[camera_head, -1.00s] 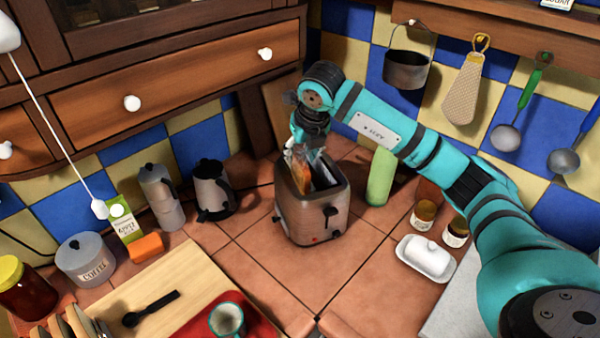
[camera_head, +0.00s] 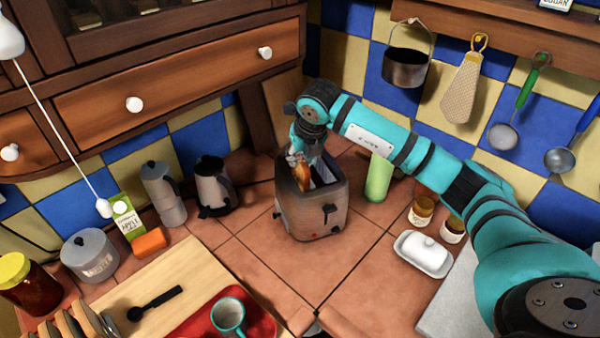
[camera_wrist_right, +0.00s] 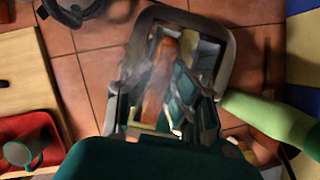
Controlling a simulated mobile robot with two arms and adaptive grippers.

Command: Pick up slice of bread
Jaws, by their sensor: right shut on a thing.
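The slice of bread (camera_head: 302,178), orange-brown, stands in one slot of the metal toaster (camera_head: 312,217), its upper part showing above the slot. My right gripper (camera_head: 297,157) comes down over the toaster from above and is shut on the bread's top edge. In the right wrist view the bread (camera_wrist_right: 154,104) is a narrow brown strip between the blurred fingers (camera_wrist_right: 160,95), inside the toaster's rim (camera_wrist_right: 228,50). The lower part of the bread is hidden in the slot. My left gripper is not in view.
A green cylinder (camera_head: 378,178) stands close right of the toaster. Two small jars and a white butter dish (camera_head: 423,255) are further right. A cutting board (camera_head: 185,270) is front left. Tiles before the toaster are clear.

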